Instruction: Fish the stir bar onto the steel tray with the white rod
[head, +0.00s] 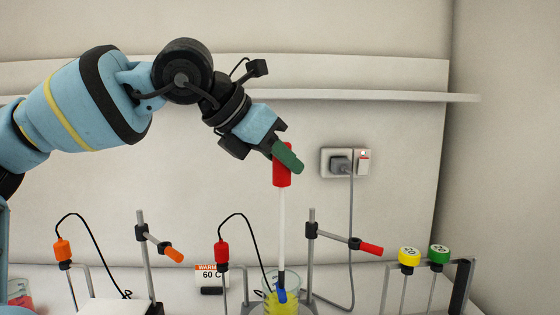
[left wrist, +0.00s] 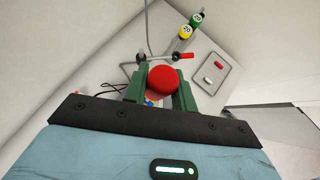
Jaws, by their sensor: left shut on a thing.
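My left gripper (head: 287,157) is shut on the red handle (head: 282,172) of the white rod (head: 282,225), which hangs nearly upright. In the left wrist view the round red handle top (left wrist: 164,80) sits between the green fingers. The rod's dark lower end is at the glass beaker (head: 268,301) of yellow liquid. A blue stir bar (head: 281,296) shows at the rod's tip, low in the picture; I cannot tell for sure whether it clings. The steel tray (left wrist: 226,80) holds a red bar and a white bar. My right gripper is out of view.
A stand with a red-tipped clamp (head: 371,248) is just right of the rod. A red-capped probe (head: 222,252) and a "WARM 60 C" sign (head: 209,272) are to its left. Yellow (head: 409,256) and green (head: 439,253) capped rods hang in a rack at right.

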